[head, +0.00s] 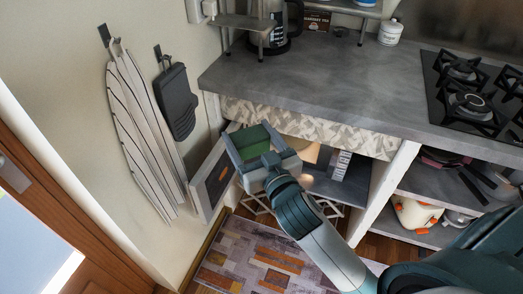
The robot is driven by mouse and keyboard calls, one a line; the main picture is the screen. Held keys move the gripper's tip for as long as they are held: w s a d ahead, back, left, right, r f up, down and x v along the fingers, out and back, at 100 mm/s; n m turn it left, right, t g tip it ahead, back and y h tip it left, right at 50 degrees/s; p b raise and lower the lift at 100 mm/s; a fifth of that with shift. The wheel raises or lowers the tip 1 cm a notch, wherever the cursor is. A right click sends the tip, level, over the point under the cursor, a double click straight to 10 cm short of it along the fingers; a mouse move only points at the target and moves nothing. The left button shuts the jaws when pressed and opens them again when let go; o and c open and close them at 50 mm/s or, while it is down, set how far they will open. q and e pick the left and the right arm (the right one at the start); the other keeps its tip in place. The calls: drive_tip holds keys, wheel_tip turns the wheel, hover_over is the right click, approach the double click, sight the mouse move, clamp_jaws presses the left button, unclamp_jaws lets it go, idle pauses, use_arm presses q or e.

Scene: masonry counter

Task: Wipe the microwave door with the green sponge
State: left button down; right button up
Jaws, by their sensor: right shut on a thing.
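The green sponge (249,140) is held in my right gripper (255,146), which is shut on it. The microwave door (212,177) is a pale panel with a dark window, standing swung open below the counter at the left. My right gripper is just to the right of the door's upper part in the picture. I cannot tell whether the sponge touches the door. My gripper and arm hide most of the microwave body. My left gripper is not in view.
The grey counter (310,92) overhangs a patterned strip (310,130) and open shelves. A gas hob (470,95) is at right. A striped cloth (140,125) and dark oven mitt (177,102) hang on the left wall. A patterned rug (250,255) covers the floor.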

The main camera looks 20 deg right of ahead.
drive_tip(key=shift+s+f, duration=0.1)
idle(0.5)
drive_tip(key=s+f, duration=0.1)
drive_tip(key=s, duration=0.1)
drive_tip(key=s+f, duration=0.1)
drive_tip(key=s, duration=0.2)
drive_tip(key=s+f, duration=0.1)
drive_tip(key=s, duration=0.2)
drive_tip(key=shift+s+f, duration=0.1)
drive_tip(key=shift+s, duration=0.1)
drive_tip(key=shift+s+f, duration=0.1)
drive_tip(key=shift+s, duration=0.4)
